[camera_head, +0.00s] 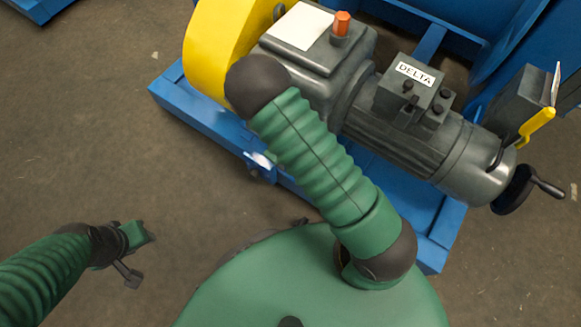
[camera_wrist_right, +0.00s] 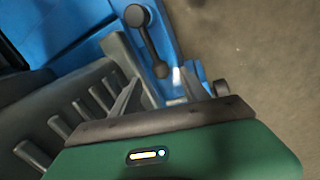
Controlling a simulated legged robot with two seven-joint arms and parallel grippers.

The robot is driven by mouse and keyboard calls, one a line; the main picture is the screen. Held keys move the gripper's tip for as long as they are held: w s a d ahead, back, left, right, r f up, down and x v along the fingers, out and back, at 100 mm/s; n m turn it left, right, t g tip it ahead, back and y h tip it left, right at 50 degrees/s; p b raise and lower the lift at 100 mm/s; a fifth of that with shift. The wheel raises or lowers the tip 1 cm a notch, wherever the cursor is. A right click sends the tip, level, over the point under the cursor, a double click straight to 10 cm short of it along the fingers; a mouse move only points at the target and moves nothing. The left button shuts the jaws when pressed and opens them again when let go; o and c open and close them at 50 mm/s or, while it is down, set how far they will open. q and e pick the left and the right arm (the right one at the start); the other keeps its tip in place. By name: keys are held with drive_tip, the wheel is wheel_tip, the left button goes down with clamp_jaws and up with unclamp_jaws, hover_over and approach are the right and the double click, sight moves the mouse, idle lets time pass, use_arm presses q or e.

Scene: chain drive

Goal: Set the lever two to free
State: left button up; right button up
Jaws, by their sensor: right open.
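In the right wrist view a dark lever (camera_wrist_right: 150,42) with a round knob at one end stands against a blue surface, just beyond my right gripper (camera_wrist_right: 168,88). No label shows that it is lever two. The right gripper is open, its fingers apart near the lever's lower end; I see no grip on it. In the head view the right gripper and this lever are hidden behind my right arm. My left gripper (camera_head: 136,254) is over bare floor at the lower left, away from the machine; its jaw opening is unclear.
A grey motor (camera_head: 430,150) labelled DELTA sits on a blue frame (camera_head: 178,95). A yellow guard (camera_head: 212,45), an orange knob (camera_head: 341,22), a yellow lever (camera_head: 537,122) and a black handwheel (camera_head: 513,192) stand around it.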

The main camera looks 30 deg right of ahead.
drive_tip(key=f+b, duration=0.1)
drive_tip(key=f, duration=0.2)
drive_tip(key=f+b, duration=0.1)
drive_tip(key=f, duration=0.1)
drive_tip(key=shift+w+d+f+b, duration=0.1)
drive_tip(key=shift+d+f+b, duration=0.2)
drive_tip(key=shift+d+f, duration=0.1)
use_arm(q)
drive_tip(key=x, duration=0.3)
drive_tip(key=shift+s+a+f, duration=0.1)
drive_tip(key=shift+s+f, duration=0.3)
use_arm(e)
drive_tip(key=shift+r, duration=0.1)
clamp_jaws()
